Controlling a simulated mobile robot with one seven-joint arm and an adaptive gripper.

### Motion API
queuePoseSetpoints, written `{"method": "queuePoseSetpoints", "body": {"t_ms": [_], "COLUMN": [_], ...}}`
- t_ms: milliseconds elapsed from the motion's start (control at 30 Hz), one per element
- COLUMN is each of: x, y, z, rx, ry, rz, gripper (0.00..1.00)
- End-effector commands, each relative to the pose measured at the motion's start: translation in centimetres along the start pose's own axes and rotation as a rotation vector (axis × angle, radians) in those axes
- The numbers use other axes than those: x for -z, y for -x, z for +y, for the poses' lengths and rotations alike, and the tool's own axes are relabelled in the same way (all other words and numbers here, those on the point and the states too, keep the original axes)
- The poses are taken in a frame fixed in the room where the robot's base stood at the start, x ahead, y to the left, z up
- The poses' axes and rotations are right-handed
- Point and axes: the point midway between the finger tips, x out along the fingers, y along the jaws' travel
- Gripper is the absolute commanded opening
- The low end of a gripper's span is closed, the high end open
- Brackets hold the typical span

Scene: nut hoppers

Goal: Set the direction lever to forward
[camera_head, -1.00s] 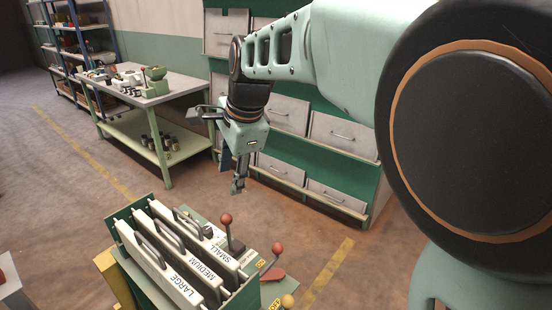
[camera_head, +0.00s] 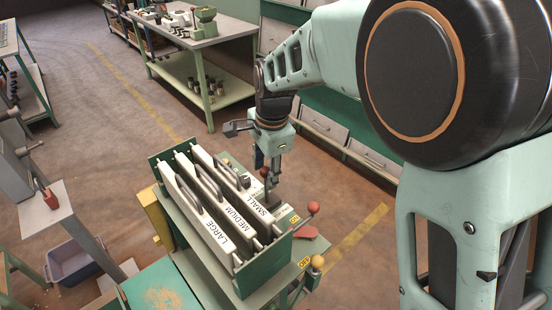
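A green machine (camera_head: 240,283) holds hopper plates marked LARGE, MEDIUM and SMALL. A red-knobbed lever (camera_head: 265,171) stands on its far side, beside the SMALL plate. A second red-knobbed lever (camera_head: 313,207) leans outward at the right end, and a lever with a yellow-orange knob (camera_head: 317,262) is lower at the near right. I cannot tell from the frames which one is the direction lever. My gripper (camera_head: 267,172) points down at the far red knob, overlapping it in view. Whether it touches the knob, or how far its fingers are apart, is unclear.
A green workbench (camera_head: 205,40) with machines and jars stands at the back. Grey drawers (camera_head: 324,127) line the wall behind my arm. A blue bin (camera_head: 72,262) sits on the floor at left. Open floor lies right of the machine.

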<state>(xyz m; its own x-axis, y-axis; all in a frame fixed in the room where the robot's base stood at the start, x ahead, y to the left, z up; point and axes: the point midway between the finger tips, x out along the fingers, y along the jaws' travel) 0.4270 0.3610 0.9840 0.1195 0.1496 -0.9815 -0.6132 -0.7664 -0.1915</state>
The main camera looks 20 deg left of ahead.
Motion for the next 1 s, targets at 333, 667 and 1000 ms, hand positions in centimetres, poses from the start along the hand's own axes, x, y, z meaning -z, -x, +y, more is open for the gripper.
{"method": "queuePoseSetpoints", "body": {"t_ms": [333, 667, 1000], "x": [-0.01, 0.00, 0.02], "y": [-0.67, -0.63, -0.61], "z": [0.01, 0.01, 0.00], "rx": [0.000, 0.000, 0.000], "ry": [0.000, 0.000, 0.000], "rz": [0.000, 0.000, -0.001], "gripper": [0.40, 0.07, 0.00]}}
